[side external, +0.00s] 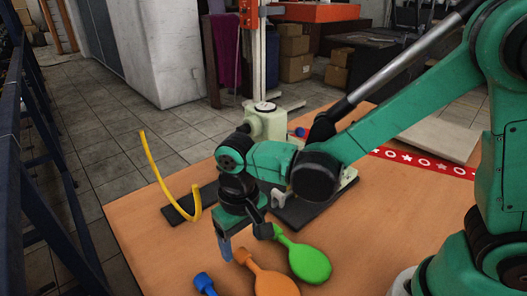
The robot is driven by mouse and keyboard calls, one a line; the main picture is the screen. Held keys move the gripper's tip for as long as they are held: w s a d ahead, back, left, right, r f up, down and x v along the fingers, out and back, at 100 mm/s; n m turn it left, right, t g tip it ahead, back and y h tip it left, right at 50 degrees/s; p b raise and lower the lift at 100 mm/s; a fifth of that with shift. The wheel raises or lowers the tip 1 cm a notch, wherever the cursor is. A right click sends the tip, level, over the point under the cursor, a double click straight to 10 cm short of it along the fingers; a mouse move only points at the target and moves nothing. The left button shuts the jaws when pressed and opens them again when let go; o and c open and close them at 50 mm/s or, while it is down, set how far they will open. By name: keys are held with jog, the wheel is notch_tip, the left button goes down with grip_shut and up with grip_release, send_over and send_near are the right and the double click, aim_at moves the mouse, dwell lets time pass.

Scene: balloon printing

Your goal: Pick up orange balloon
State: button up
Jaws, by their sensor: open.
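An orange balloon (275,284) lies on the wooden table at the bottom of the side view, its neck pointing up and left; its lower part is cut off by the frame edge. My gripper (245,244) hangs just above and behind the orange balloon's neck. Its jaws are open, with one blue-grey finger at left and a dark finger at right. The dark finger is beside the neck of the green balloon (310,263). I cannot tell whether the fingers touch either balloon.
A blue balloon (204,284) lies left of the orange one, mostly cut off. A yellow curved hook (153,169) stands on a dark base at left. A machine (266,123) stands behind my gripper. A red patterned strip (424,163) crosses the table. The front-left tabletop is clear.

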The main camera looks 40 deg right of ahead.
aim_at(244, 254)
jog(key=shift+f, duration=2.05)
jog(key=c, duration=1)
